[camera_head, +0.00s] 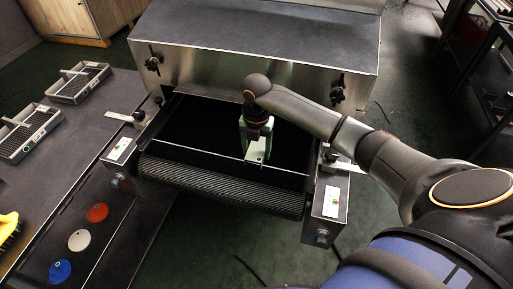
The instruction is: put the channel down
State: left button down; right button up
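A pale green piece, which I take to be the channel (258,152), is in the middle of the dark dryer opening, over the belt (222,186). My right gripper (257,128) points down at it from above, and the arm comes in from the right. The gripper's dark body overlaps the upper part of the channel and its fingertips are hidden, so their grip does not show. I cannot tell whether the channel touches the belt. My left gripper is out of view.
The dryer's metal hood (260,65) stands just behind the gripper. Side rails with labelled boxes (330,200) flank the belt. The left table (105,105) carries two grey trays (28,150) and red, white and blue discs (98,212). A yellow object (8,222) lies at far left.

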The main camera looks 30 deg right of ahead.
aim_at(256, 150)
jog(key=o, duration=0.4)
jog(key=shift+c, duration=0.2)
jog(key=shift+r, duration=0.2)
notch_tip(256, 150, up, 12)
dwell(0.5)
